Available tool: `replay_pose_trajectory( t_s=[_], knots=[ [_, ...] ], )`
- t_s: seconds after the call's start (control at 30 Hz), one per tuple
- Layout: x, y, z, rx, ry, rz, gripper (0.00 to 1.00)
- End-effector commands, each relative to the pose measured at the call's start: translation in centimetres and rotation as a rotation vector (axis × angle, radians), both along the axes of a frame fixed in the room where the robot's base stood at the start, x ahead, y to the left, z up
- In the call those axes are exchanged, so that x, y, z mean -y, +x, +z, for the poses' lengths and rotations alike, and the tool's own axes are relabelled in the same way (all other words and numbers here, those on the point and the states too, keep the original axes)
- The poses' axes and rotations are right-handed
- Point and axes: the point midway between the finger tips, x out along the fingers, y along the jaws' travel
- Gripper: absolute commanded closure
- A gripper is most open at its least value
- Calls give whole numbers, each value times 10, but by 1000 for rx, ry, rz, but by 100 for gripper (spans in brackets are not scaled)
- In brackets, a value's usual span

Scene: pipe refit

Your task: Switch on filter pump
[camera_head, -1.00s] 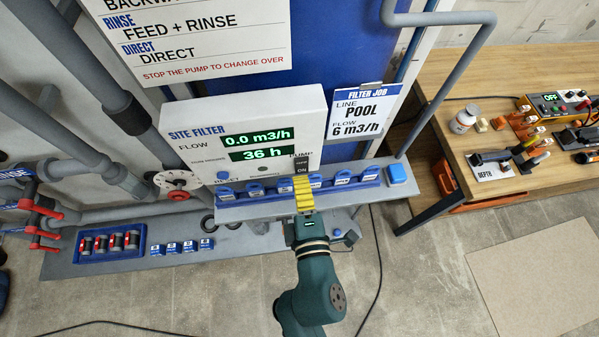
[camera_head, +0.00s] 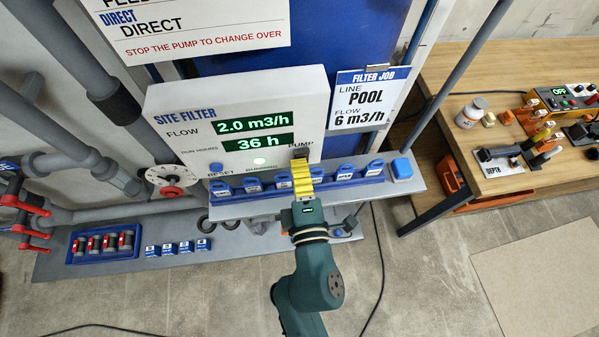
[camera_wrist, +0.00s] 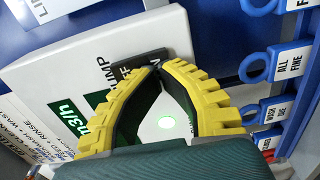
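The site filter panel (camera_head: 170,115) is a white box. Its flow display (camera_head: 252,124) reads 2.0 m3/h and the run hours display (camera_head: 258,145) reads 36 h. The dark pump switch (camera_wrist: 140,63) is at the panel's right end under the word PUMP, mostly covered by my fingers. My gripper (camera_head: 300,158) has yellow ribbed fingers, their tips together at the switch (camera_wrist: 158,70), with nothing seen between them. Whether they touch it I cannot tell.
Blue tags (camera_head: 343,172) hang in a row on the ledge below the panel, close to my fingers. A blue button (camera_head: 402,168) is at the ledge's right end. A wooden bench (camera_head: 480,60) stands at right.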

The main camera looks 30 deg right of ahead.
Motion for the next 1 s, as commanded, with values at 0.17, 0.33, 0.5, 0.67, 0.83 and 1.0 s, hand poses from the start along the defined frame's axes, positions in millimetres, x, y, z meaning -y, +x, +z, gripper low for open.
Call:
replay_pose_trajectory(
  t_s=[0.17, 0.33, 0.5, 0.67, 0.83, 1.0],
  knots=[
    [-2, -6, -1, -2, 1, 0, 100],
    [-10, -36, -11, -5, 1, -1, 100],
    [-23, -77, -16, -9, -1, -1, 100],
    [-34, -111, -19, -6, 0, -1, 100],
    [-40, -131, -18, -3, 1, -1, 100],
    [-41, -135, -16, -1, 0, -2, 100]
  ],
)
